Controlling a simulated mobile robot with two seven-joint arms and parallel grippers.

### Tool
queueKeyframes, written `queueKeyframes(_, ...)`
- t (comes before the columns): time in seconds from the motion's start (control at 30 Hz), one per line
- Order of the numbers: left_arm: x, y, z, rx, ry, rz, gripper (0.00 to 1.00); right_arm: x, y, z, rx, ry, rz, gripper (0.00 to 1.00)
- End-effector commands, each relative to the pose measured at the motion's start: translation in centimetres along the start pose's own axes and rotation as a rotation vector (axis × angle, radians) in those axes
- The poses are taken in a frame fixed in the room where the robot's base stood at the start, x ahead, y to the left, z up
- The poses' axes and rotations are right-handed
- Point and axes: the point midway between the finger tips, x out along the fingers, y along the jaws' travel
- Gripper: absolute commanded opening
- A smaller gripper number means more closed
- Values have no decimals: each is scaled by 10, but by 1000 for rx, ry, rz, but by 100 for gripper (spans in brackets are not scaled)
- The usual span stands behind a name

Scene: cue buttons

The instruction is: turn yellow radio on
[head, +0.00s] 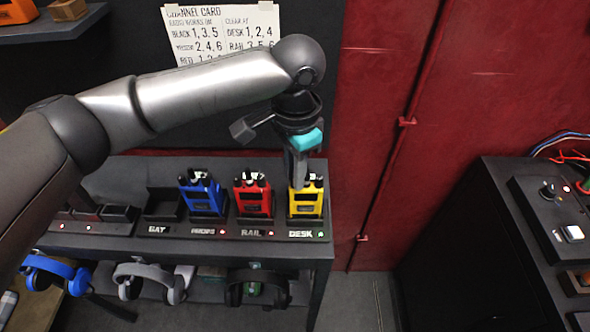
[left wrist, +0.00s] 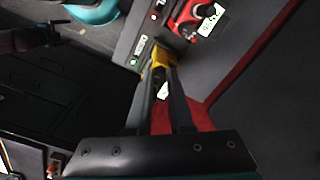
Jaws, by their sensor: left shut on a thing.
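The yellow radio (head: 306,204) stands upright in the slot labelled DESK, at the right end of the radio shelf. A small green light (head: 321,234) glows beside that label. My left gripper (head: 299,182) points down from above and is shut on the top of the yellow radio. In the left wrist view its fingers (left wrist: 160,74) meet at the yellow radio (left wrist: 160,58). The fingers hide part of the top, so I cannot tell exactly which part is between them. My right gripper is not in view.
A red radio (head: 253,201) stands close by at RAIL, and a blue radio (head: 203,199) is left of it; both slots show red lights. Several headsets hang below. A partly covered channel card (head: 193,22) is on the wall. A black cabinet (head: 480,230) stands at right.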

Motion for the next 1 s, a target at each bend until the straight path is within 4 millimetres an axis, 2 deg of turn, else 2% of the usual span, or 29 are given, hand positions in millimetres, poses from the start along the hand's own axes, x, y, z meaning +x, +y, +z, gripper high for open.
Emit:
queueKeyframes(0.57,-1,0,0,9,1,0,0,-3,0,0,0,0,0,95)
queueKeyframes(0.77,-2,0,0,58,0,1,0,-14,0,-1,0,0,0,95)
queueKeyframes(1.0,-6,1,1,208,2,4,0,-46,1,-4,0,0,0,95)
